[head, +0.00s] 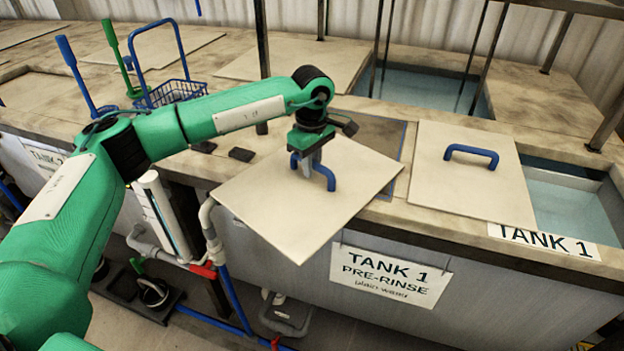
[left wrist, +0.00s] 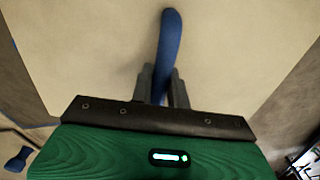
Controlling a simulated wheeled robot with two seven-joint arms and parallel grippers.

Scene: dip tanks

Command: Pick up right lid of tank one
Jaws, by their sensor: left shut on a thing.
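My left gripper (head: 308,163) is shut on the blue handle (head: 329,180) of a square beige lid (head: 275,215). This lid is tilted and turned, and its near corner hangs out past the tank's front edge above the TANK 1 PRE-RINSE sign (head: 390,275). In the left wrist view the fingers (left wrist: 163,88) are on both sides of the blue handle (left wrist: 171,40), with the lid (left wrist: 90,60) filling the background. A second beige lid (head: 450,195) with a blue handle (head: 471,152) lies flat on the tank top to the right. My right gripper is not in view.
Open water (head: 570,210) shows at the right end of the tank. Another open tank (head: 425,88) with dark posts lies behind. A blue wire basket (head: 175,90) and upright green and blue handles stand at the back left. Pipes (head: 210,235) run below the front edge.

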